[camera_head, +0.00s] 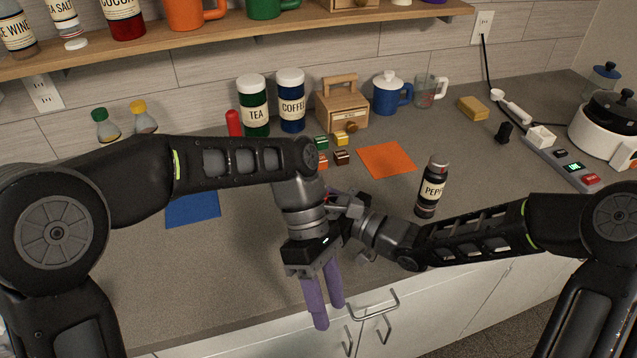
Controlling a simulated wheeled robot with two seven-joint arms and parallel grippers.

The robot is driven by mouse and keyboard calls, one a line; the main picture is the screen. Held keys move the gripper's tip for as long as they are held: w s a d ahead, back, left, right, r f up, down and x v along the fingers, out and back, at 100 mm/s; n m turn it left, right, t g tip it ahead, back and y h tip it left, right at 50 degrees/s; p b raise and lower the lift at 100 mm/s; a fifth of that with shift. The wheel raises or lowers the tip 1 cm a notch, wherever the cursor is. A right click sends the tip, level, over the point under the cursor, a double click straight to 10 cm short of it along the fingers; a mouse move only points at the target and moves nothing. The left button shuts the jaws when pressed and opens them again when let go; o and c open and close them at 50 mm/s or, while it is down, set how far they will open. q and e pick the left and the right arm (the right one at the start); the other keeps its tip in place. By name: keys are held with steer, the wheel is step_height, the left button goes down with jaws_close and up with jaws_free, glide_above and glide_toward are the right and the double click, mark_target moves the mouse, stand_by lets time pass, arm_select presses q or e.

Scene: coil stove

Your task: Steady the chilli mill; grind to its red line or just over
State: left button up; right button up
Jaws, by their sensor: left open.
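I cannot make out a mill labelled chilli, nor a red line. A dark mill or shaker with a label starting "PEPP" (431,188) stands upright on the counter, right of centre. A plain red object (234,123) stands at the back beside the tea jar, partly hidden; I cannot tell what it is. My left gripper (328,314) is open and empty, its purple fingers pointing down near the counter's front edge. My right gripper (340,205) is just behind my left wrist, which mostly hides its fingers. Both grippers are apart from the labelled mill.
A tea jar (253,106), coffee jar (291,101), wooden box (342,108) and blue pot (390,95) line the back. Several small blocks (341,157) lie before them. An orange mat (386,160) and blue mat (193,209) lie flat. A power strip (563,160) is at right.

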arm_select(q)
steer(key=w+a+r+n+t+h, duration=0.3)
steer(key=w+a+n+t+h, duration=0.1)
steer(key=w+a+t+h, duration=0.1)
steer(key=w+a+r+n+t+h, duration=0.4)
steer(key=w+a+t+h, duration=0.2)
steer(key=w, duration=0.6)
steer(key=a+h, duration=0.2)
steer(key=h, duration=0.1)
steer(key=shift+a+r+t, duration=0.15)
steer(key=shift+r+t, duration=0.1)
steer(key=shift+t, duration=0.05)
steer(key=x, duration=1.2)
steer(key=shift+r, duration=0.2)
steer(key=shift+c, duration=0.5)
jaws_close()
